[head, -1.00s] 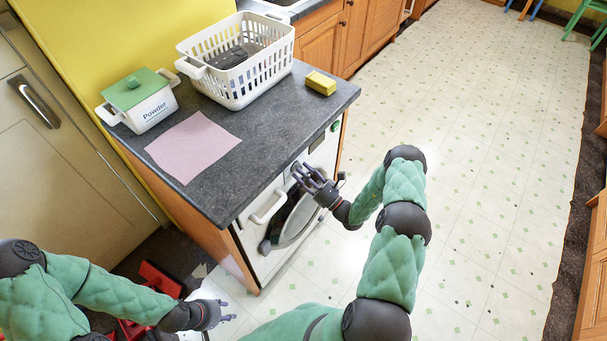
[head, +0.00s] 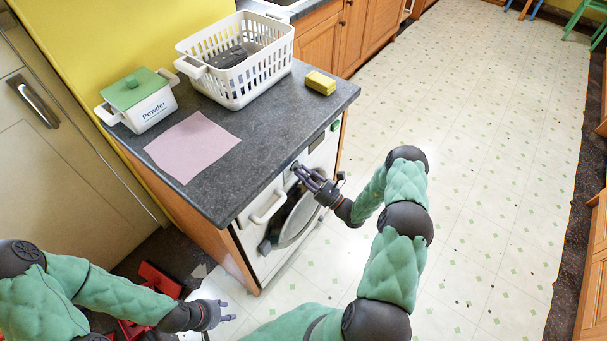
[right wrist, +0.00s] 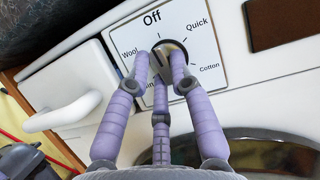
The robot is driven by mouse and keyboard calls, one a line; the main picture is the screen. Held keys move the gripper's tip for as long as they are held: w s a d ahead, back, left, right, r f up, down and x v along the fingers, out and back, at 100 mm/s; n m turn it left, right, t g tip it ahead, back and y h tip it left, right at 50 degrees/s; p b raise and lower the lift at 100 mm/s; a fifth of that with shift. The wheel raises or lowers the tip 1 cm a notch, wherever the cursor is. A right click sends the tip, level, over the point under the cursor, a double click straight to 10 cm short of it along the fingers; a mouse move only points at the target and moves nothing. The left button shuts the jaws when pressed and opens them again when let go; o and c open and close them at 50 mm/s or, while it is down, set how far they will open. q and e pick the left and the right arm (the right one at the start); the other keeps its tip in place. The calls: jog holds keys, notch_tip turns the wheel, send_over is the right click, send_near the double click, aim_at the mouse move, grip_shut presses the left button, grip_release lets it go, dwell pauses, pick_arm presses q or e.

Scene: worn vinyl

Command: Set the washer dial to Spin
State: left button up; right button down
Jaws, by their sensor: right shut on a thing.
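The washer (head: 262,250) is the white-fronted machine under the dark worktop. Its round grey dial (right wrist: 173,47) sits on a white label panel (right wrist: 185,20) in the right wrist view. I read Off at the top, Quick and Cotton on the right, and Wool on the left. A label at lower left is partly hidden by a finger, with only "in" legible. My right gripper (right wrist: 163,62) is shut on the dial, its purple fingers around it. The fingers cover part of the dial, and I cannot tell where it points. My left gripper (head: 228,311) is open and empty, low and away from the washer.
A white handle (head: 268,207) juts out left of the dial, above the round door (head: 297,222). Floor to the right is clear.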

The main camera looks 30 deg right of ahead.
jog(key=shift+w+d+r+n+g+y+b, duration=0.1)
jog(key=shift+n+g+y+b, duration=0.2)
jog(key=shift+n+g, duration=2.55)
jog(key=shift+w+d+r+n+y+b, duration=0.15)
jog(key=shift+n+y+b, duration=0.2)
jog(key=shift+n, duration=5.2)
jog(key=shift+s+d+n+g+y+b, duration=0.3)
jog(key=shift+n+g, duration=1.15)
jog(key=shift+n, duration=2.75)
jog(key=shift+w+a+h, duration=0.2)
jog(key=shift+a+h, duration=0.05)
jog(key=shift+f, duration=0.1)
jog(key=c, duration=1.1)
grip_release()
